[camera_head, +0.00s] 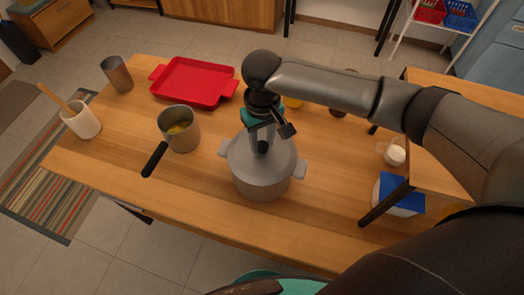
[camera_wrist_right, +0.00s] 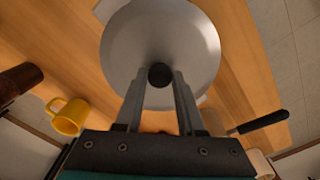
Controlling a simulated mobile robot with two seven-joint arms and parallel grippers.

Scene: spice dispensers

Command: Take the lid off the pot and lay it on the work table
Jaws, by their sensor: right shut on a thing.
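A grey metal pot (camera_head: 262,187) with two side handles stands on the wooden work table (camera_head: 205,210). Its round grey lid (camera_head: 280,160) covers the top and appears to rest on the rim; any small gap cannot be made out. The lid also fills the upper middle of the right wrist view (camera_wrist_right: 190,35). My right gripper (camera_head: 263,146) comes down from above and is shut on the black lid knob (camera_wrist_right: 160,75), with one finger on each side of it. My left gripper is not in view.
A saucepan (camera_head: 180,130) with a black handle stands left of the pot. A red tray (camera_head: 195,82), a metal cup (camera_head: 117,74) and a white utensil holder (camera_head: 82,121) are farther left. A yellow mug (camera_wrist_right: 70,116) is nearby. The table's front left is clear.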

